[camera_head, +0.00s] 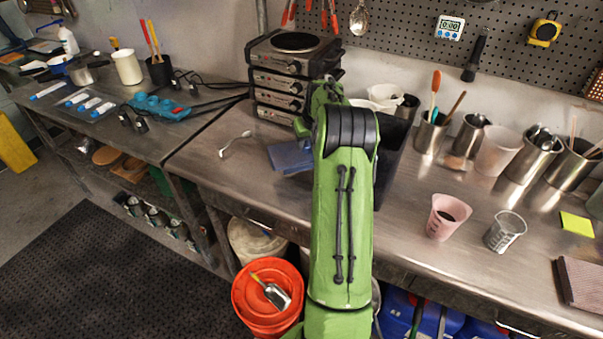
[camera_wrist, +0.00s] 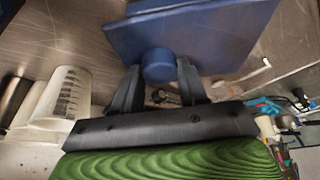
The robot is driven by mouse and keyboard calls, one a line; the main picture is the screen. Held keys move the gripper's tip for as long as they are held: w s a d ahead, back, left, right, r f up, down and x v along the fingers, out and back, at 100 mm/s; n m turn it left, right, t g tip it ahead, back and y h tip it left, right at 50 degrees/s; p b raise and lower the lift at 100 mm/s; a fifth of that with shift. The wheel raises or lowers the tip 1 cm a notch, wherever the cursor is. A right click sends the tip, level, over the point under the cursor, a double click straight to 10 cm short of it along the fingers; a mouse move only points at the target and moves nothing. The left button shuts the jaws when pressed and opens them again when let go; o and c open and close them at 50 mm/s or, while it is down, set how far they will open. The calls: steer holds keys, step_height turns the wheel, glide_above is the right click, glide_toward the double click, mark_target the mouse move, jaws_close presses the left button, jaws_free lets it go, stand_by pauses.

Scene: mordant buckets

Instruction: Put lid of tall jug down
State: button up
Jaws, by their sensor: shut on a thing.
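A flat blue lid (camera_wrist: 215,35) with a round blue knob (camera_wrist: 158,66) fills the top of the wrist view. My gripper (camera_wrist: 158,80) has its two dark fingers closed on either side of the knob. In the head view the blue lid (camera_head: 288,156) shows left of my green arm, low over the bench or touching it; I cannot tell which. My arm hides the gripper and part of the lid there. A pale jug with dark graduation marks (camera_wrist: 65,97) stands at the left of the wrist view; I cannot tell whether it is the tall jug.
A stack of hotplates (camera_head: 292,80) stands behind the lid. A black bin (camera_head: 391,165) is right of my arm. A pink beaker (camera_head: 447,217) and a clear beaker (camera_head: 505,231) stand farther right. Bench left of the lid is mostly clear.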

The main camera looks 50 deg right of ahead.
step_height(320, 180, down, 7)
steer(key=shift+r+b, duration=0.1)
steer(key=shift+b, duration=0.25)
steer(key=o, duration=1.1)
steer(key=shift+c, duration=0.2)
